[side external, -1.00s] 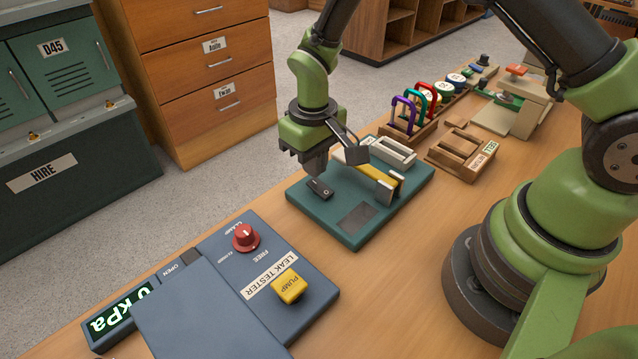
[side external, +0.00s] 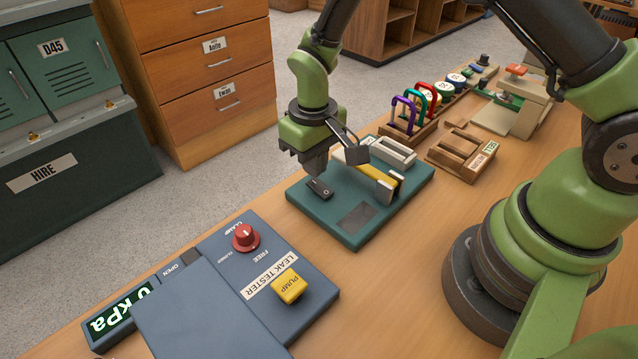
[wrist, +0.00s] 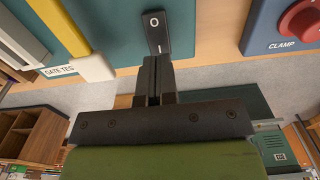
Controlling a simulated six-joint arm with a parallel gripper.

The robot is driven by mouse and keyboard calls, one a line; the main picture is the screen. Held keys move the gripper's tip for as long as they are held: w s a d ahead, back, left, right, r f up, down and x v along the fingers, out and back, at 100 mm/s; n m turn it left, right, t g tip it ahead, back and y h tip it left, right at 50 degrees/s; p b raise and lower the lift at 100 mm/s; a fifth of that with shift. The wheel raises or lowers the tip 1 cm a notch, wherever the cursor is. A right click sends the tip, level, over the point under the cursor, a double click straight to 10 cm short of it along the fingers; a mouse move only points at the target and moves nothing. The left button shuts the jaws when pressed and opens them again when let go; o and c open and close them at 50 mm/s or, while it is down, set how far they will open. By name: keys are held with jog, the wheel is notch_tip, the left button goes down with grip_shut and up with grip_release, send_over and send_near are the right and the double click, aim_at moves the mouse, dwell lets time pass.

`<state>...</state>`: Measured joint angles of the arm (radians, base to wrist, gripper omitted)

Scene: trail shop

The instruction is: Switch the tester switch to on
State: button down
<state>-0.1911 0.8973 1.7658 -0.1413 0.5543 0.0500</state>
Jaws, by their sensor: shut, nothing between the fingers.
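The teal gate tester board (side external: 312,208) lies on the bench in front of my arm. Its black rocker switch (side external: 320,188) sits near the board's left edge and carries an "O" mark. The switch also shows at the top of the wrist view (wrist: 155,32), with the "O" end nearer the board's middle. My gripper (side external: 317,172) is shut and empty, pointing down at the switch. In the wrist view its fingertips (wrist: 155,62) are right at the switch's near end. I cannot tell whether they touch it.
A yellow bar in a metal holder (side external: 378,177) and a white tray (side external: 393,151) stand on the board. A blue leak tester (side external: 215,310) with a red knob (side external: 245,237) lies nearer the camera. Wooden racks (side external: 462,152) stand behind to the right.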

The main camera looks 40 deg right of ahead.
jog(key=shift+f, duration=1.3)
dwell(0.9)
jog(key=shift+r, duration=3.55)
jog(key=shift+r, duration=0.1)
notch_tip(320, 180, up, 10)
jog(key=m+t, duration=0.1)
jog(key=t, duration=0.1)
send_over(314, 182)
jog(key=s+d, duration=0.2)
jog(key=s, duration=0.1)
jog(key=s+r+m+t+y, duration=0.1)
jog(key=s+r+t, duration=0.1)
jog(key=s+r, duration=0.3)
jog(key=s+d+r+m+t+y, duration=0.1)
jog(key=s+r, duration=0.4)
jog(key=s, duration=0.5)
jog(key=shift+d+r+m+t, duration=0.35)
jog(key=shift+m+t, duration=0.15)
jog(key=shift+t, duration=0.6)
